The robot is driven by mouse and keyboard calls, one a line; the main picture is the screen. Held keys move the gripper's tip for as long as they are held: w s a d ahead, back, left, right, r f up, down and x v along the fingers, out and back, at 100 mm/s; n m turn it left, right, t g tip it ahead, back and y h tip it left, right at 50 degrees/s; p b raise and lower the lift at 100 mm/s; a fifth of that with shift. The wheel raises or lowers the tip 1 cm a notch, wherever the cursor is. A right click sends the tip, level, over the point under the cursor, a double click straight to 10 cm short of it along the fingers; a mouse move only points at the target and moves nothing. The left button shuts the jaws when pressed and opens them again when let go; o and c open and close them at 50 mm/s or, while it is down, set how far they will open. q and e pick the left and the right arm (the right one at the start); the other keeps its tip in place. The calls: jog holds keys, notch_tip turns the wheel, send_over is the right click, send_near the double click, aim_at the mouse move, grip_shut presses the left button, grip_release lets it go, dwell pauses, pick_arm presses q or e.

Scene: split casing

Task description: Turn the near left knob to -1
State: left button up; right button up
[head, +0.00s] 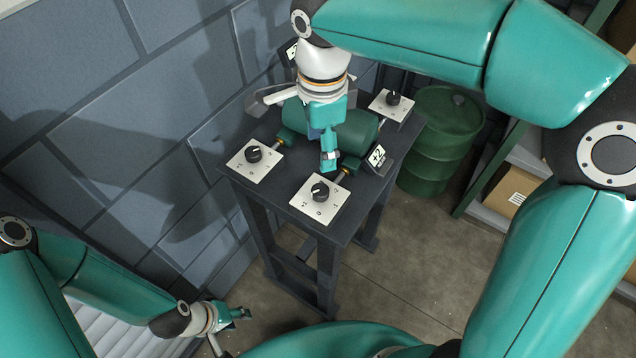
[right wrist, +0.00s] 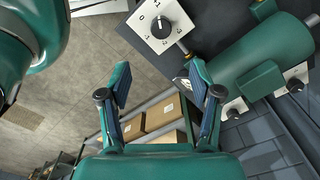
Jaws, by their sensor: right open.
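The near left knob (head: 254,154) is black and sits on a white marked plate at the left front of the dark table; its pointer is too small to read surely. The near right knob (head: 320,190) is on a similar plate. My right gripper (head: 328,160) points down above the table by the green casing (head: 360,132), right of the near left knob and apart from it. In the right wrist view its fingers (right wrist: 160,82) are apart and empty, with a knob (right wrist: 162,27) ahead. My left gripper (head: 241,314) hangs low left of the table; its opening is unclear.
A far right knob (head: 393,98) shows on its plate. A green barrel (head: 440,140) and a shelf with boxes (head: 508,190) stand right of the table (head: 345,226). A grey block wall (head: 110,100) is at left.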

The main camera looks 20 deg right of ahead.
aim_at(320, 190)
notch_tip(320, 190, down, 14)
jog(key=shift+w+r, duration=0.15)
dwell(0.3)
jog(key=c, duration=1)
jog(key=shift+a, duration=0.15)
jog(key=shift+c, duration=0.7)
